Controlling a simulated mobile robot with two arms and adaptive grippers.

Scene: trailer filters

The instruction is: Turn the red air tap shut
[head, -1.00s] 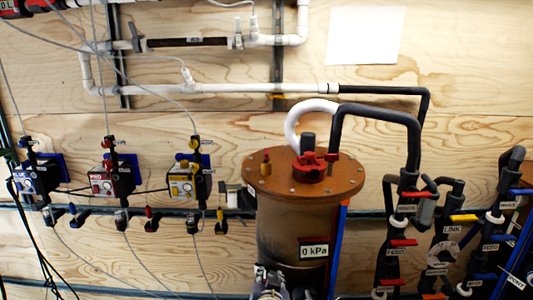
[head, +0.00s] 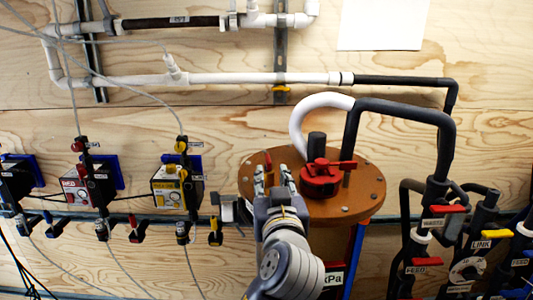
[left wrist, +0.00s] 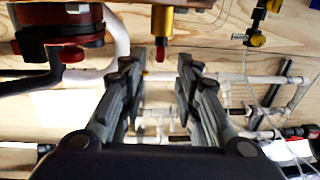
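Several red-handled taps show, and I cannot tell which is the air tap. One is a small brass fitting with a red tip (left wrist: 161,42), on the brown tank's lid in the head view. One is a red-handled tap (head: 135,222) on the low rail. Another red tap (head: 79,145) is above the red-fronted box (head: 75,190). My left gripper (head: 272,174) is at the lid's left side, its fingers on either side of the brass fitting's place in the head view. In the left wrist view my left gripper (left wrist: 158,72) is open and empty, with the fitting ahead between the fingertips. My right gripper is out of view.
A large red valve (head: 321,178) and black pipe (head: 400,110) stand on the tank lid (head: 360,200), close right of my gripper. A yellow-fronted box (head: 166,190) is to the left. Labelled pipes with red and yellow handles crowd the right.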

